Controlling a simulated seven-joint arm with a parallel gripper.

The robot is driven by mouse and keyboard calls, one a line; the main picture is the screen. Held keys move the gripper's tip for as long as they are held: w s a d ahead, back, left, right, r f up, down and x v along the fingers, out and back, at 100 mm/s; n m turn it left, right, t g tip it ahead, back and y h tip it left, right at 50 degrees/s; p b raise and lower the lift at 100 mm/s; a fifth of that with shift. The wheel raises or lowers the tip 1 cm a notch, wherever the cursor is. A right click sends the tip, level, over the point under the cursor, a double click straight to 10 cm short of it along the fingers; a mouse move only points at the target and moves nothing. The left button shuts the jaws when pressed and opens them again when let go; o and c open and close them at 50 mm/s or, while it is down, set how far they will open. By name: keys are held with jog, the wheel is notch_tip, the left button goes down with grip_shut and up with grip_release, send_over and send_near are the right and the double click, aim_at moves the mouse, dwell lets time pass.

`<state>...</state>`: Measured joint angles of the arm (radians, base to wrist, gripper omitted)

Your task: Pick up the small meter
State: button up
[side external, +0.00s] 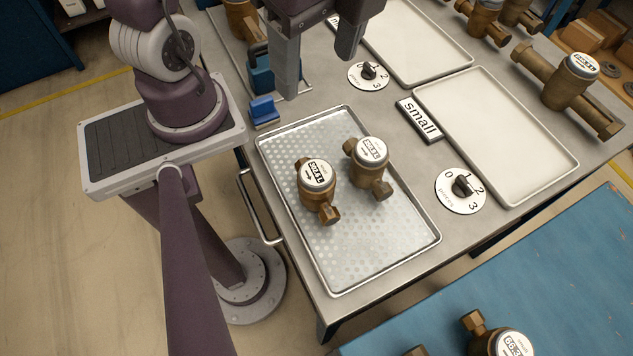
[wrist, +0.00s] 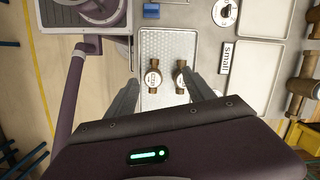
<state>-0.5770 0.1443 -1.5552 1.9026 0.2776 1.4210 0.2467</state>
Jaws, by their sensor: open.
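Two small brass meters with white round dials lie side by side on a perforated metal tray (side external: 345,255): the left meter (side external: 318,180) and the right meter (side external: 370,155). Their dial lettering is too small to read surely. In the wrist view the left meter (wrist: 153,80) and right meter (wrist: 181,79) show ahead of the fingers. My gripper (side external: 318,70) is open and empty, above the bench beyond the tray's far edge. In the wrist view the fingers of my gripper (wrist: 162,80) are spread wide, with nothing between them touched.
A "small" sign (side external: 420,119) stands beside an empty white tray (side external: 495,135). A dial knob (side external: 462,188) sits near it. A blue block (side external: 264,112) is by the tray's far left corner. A larger brass meter (side external: 568,80) lies at the right. Another meter (side external: 500,343) is on the blue surface.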

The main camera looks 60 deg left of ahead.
notch_tip(320, 180, up, 5)
jog(key=s+d+m+h, duration=0.1)
jog(key=d+m+h, duration=0.1)
jog(key=m, duration=0.1)
send_near(316, 189)
jog(key=shift+m, duration=0.3)
jog(key=f, duration=0.4)
jog(key=a+f, duration=0.1)
jog(key=f, duration=0.4)
jog(key=w+a+f, duration=0.1)
jog(key=f, duration=0.4)
jog(key=shift+w+a+f, duration=0.1)
jog(key=shift+a+f, duration=0.05)
jog(key=shift+a, duration=0.05)
grip_shut()
